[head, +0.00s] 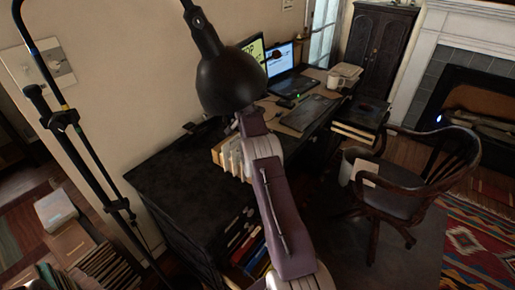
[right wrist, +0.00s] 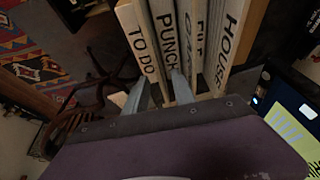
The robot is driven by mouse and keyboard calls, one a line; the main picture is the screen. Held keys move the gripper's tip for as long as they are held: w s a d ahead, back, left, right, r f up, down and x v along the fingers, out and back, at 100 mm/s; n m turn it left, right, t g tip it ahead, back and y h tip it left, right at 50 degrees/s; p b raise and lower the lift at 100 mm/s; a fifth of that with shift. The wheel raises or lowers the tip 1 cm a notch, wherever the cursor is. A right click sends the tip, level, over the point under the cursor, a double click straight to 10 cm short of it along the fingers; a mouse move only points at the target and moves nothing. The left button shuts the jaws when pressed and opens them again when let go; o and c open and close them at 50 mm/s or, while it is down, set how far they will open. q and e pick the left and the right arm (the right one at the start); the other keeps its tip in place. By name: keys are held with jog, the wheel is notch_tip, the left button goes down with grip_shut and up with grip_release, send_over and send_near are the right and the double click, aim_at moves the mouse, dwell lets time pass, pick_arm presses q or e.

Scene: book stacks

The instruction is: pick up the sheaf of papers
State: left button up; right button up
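A row of upright pale paper bundles or folders (head: 232,158) stands on the dark desk in the head view, partly hidden by my right arm. In the right wrist view they carry the labels TO DO (right wrist: 142,52), PUNCH (right wrist: 165,35), FILE (right wrist: 197,40) and HOUSE (right wrist: 228,45). My right gripper (right wrist: 163,88) has its two grey fingers close to the ends of TO DO and PUNCH. Whether they touch or clamp one is unclear. A pale sheet or stack (head: 362,168) also lies at the chair. My left gripper is not in view.
A black lamp (head: 228,82) hangs close in front of the camera. A wooden chair (head: 405,180) stands to the right. The desk's near left top (head: 180,180) is bare.

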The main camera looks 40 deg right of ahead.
jog(key=shift+a+x, duration=0.2)
jog(key=shift+x, duration=1.05)
jog(key=shift+f, duration=0.3)
grip_shut()
dwell(0.8)
